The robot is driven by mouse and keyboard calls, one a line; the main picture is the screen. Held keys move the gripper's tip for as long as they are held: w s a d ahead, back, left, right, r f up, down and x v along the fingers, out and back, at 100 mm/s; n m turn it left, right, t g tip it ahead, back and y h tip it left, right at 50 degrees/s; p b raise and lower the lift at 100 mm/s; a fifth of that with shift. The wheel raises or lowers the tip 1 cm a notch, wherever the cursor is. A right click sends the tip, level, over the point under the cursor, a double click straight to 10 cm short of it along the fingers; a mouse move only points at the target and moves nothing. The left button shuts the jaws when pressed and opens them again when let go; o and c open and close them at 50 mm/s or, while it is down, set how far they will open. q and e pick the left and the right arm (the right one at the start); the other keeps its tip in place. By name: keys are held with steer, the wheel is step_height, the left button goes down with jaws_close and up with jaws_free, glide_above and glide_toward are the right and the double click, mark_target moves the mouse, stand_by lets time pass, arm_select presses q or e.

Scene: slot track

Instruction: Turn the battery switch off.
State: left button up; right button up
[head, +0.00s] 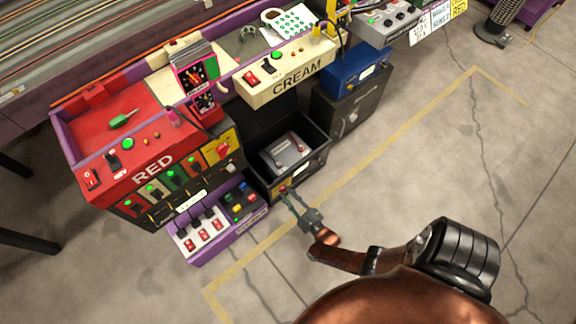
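A black open-topped box (262,185) stands on the floor between the red and cream stations, with a grey battery-like block (287,151) inside it. A small red and yellow part (283,188) shows on the box's front side; it may be the battery switch, but it is too small to read its position. My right gripper (289,194) reaches up from the lower right, with its fingertips at or very near that part. I cannot tell whether they touch it or how far apart they are. My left gripper is out of view.
The red station (152,168) has a yellow plate with a red handle (222,150) on its front. A purple tray of switches (205,228) sits below it. The cream station (285,88) and a dark cabinet (350,110) are behind and right.

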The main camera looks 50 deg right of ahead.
steer(key=v, duration=1.2)
stand_by(0.5)
